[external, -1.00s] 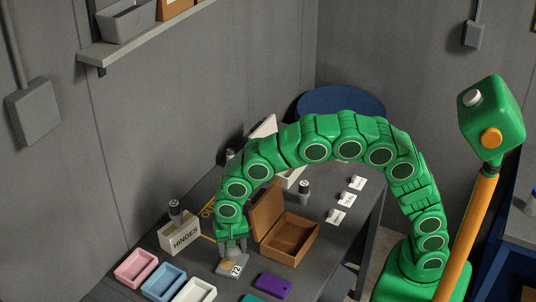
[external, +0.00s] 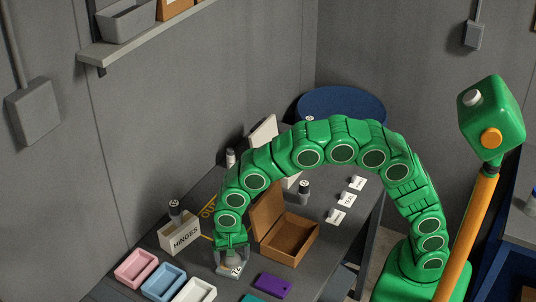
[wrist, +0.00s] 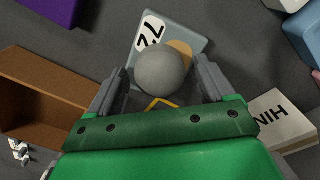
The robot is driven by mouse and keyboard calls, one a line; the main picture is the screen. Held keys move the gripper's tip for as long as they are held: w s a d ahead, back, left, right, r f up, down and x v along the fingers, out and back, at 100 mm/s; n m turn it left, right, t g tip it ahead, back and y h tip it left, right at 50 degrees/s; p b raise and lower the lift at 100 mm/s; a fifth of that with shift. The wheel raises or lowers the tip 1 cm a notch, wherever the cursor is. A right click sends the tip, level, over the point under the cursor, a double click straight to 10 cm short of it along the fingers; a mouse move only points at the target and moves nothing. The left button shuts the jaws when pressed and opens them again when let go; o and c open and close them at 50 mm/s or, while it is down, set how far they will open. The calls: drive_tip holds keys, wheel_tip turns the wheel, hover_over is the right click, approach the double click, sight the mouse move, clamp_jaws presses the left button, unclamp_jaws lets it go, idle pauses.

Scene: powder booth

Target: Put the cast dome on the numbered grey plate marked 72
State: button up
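The cast dome (wrist: 160,70) is a round grey piece and appears to rest on the grey plate marked 72 (wrist: 188,25). It partly covers a tan round patch on the plate. In the external view the dome (external: 231,263) shows small and pale on the plate. My gripper (wrist: 160,82) is open, with one finger on each side of the dome and what look like gaps between. My gripper (external: 230,259) points down over the plate in the external view. The contact under the dome is hidden.
An open brown box (external: 287,240) stands just right of my gripper. The HINGES box (external: 180,237) is to the left. Pink (external: 136,267), blue (external: 164,281) and white (external: 194,292) trays and a purple plate (external: 272,283) lie at the near side.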

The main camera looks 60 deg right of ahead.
wheel_tip(320, 180, up, 12)
idle(0.8)
drive_tip(key=shift+r, duration=0.1)
